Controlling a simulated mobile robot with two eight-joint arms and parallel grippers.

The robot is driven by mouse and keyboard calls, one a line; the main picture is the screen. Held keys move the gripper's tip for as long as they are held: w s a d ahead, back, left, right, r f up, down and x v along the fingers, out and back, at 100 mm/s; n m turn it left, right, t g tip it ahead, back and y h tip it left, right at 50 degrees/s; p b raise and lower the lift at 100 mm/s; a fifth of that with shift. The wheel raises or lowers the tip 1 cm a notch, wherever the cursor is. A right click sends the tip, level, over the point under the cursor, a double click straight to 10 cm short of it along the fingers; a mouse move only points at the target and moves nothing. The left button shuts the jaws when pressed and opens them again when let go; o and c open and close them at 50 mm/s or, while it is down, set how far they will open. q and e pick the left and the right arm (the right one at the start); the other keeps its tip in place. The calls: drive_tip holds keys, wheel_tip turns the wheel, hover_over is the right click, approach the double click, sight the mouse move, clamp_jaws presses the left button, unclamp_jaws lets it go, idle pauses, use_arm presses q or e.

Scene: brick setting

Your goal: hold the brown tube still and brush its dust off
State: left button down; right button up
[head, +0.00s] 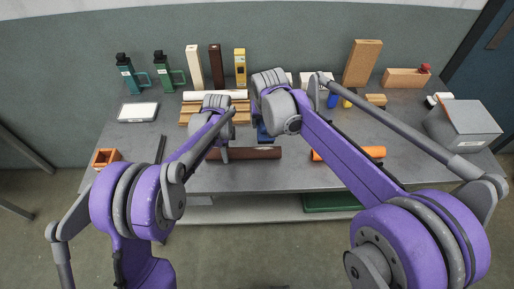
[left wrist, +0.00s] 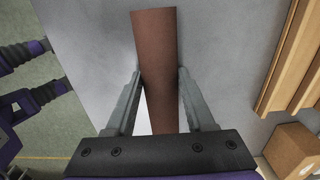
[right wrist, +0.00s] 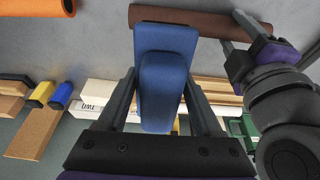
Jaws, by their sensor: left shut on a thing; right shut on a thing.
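The brown tube (head: 252,153) lies along the front of the grey table. My left gripper (left wrist: 160,76) is shut on the brown tube, with one finger on each side of it in the left wrist view (left wrist: 155,40). My right gripper (right wrist: 160,82) is shut on a blue brush (right wrist: 166,85). In the right wrist view the far end of the brush is close beside the tube (right wrist: 195,19); I cannot tell whether they touch. In the head view the brush (head: 263,134) is partly hidden by my right arm. Dust on the tube is too small to make out.
An orange tube (head: 372,152) lies to the right, partly behind my right arm. A small orange box (head: 105,157) is at the left and a grey box (head: 463,123) at the right. The table's front edge is close.

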drive_tip(key=a+n, duration=0.1)
drive_tip(key=n, duration=0.1)
drive_tip(key=a+r+n+g, duration=0.1)
drive_tip(key=n, duration=0.1)
drive_tip(key=shift+w+y, duration=0.15)
drive_tip(key=shift+y, duration=0.25)
drive_tip(key=shift+a+f+n+g+y, duration=0.1)
drive_tip(key=shift+a+f+n+g, duration=0.2)
drive_tip(key=shift+f+n, duration=0.45)
drive_tip(key=shift+a+f+n+g+y, duration=0.15)
drive_tip(key=shift+a+f+n, duration=0.35)
drive_tip(key=shift+n, duration=0.4)
drive_tip(key=shift+a+f+n+g+y, duration=0.1)
drive_tip(key=shift+a+f+n+g, duration=0.15)
drive_tip(key=shift+f+n, duration=0.55)
drive_tip(key=shift+r, duration=0.1)
